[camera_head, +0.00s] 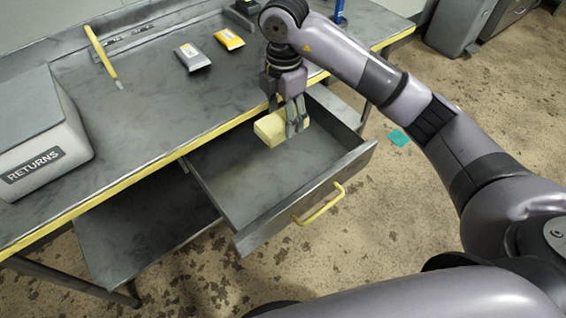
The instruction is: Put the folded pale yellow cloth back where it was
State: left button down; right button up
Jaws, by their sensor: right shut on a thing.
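The folded pale yellow cloth (269,130) is a small block held by my right gripper (295,120). The gripper points down with its fingers shut on the cloth's right end. The cloth is over the far part of the open drawer (240,180), close to the table's front edge. I cannot tell whether it touches the drawer floor. The drawer is grey, pulled out, with a yellow handle (318,205); the part of its floor that shows is bare. My left gripper is not in view.
The grey table (140,120) has a yellow front edge. On it are a RETURNS box (40,135), a yellow-handled tool (103,57), a grey pouch (192,56) and a yellow pouch (229,39). A teal piece (398,138) lies on the floor right of the drawer.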

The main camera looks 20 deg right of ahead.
jog(key=p, duration=0.1)
send_near(284, 168)
notch_tip(284, 168, down, 5)
jog(key=shift+f, duration=0.35)
jog(key=shift+f, duration=0.2)
jog(key=o, duration=1.2)
jog(key=shift+r, duration=0.1)
